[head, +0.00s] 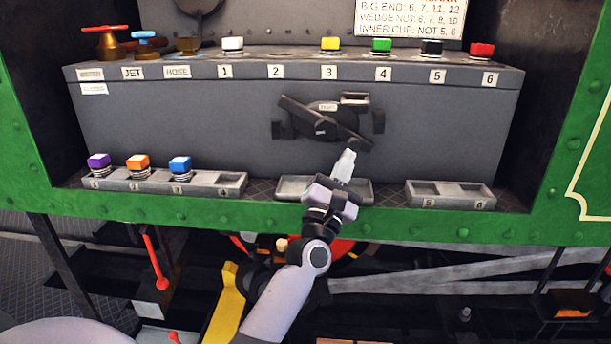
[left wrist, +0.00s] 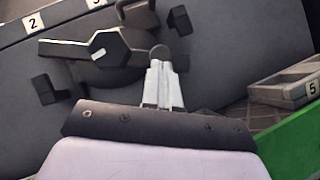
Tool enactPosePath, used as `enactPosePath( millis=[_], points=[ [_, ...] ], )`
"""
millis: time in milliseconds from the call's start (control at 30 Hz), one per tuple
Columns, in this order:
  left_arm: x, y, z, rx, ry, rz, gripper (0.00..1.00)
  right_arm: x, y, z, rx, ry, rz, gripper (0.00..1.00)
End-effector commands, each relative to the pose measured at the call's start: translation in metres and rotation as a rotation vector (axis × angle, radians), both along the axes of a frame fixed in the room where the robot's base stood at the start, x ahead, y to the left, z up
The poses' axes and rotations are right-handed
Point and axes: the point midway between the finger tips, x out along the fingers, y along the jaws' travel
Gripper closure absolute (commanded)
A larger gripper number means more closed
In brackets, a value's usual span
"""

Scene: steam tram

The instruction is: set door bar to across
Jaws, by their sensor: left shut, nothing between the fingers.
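The door bar (head: 296,108) is a dark bar pivoted on a round dark door (head: 325,118) in the front of the grey box. It lies slanted, upper left to lower right, out of line with the dark brackets at the left (head: 280,130) and right (head: 378,121). My right gripper is out of view.
Caps in several colours, such as the yellow one (head: 330,44), stand along the box top. A tray (head: 232,183) with purple, orange and blue caps is at left. A shallow tray (head: 293,187) is behind my gripper; a two-slot tray (head: 450,194) is at right.

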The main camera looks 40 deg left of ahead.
Motion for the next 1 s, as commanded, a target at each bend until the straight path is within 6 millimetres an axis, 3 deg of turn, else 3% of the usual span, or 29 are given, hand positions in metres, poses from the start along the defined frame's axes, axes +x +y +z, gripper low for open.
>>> enactPosePath(
  millis=[100,367,1000],
  points=[
    [0.003,-0.005,0.002,-0.093,-0.058,-0.001,1.0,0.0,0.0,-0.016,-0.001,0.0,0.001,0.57],
    [0.008,-0.012,0.013,-0.243,-0.151,-0.001,1.0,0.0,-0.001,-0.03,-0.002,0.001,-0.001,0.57],
    [0.01,-0.016,0.022,-0.24,-0.15,0.0,1.0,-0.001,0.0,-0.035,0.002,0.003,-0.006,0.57]
  ],
)
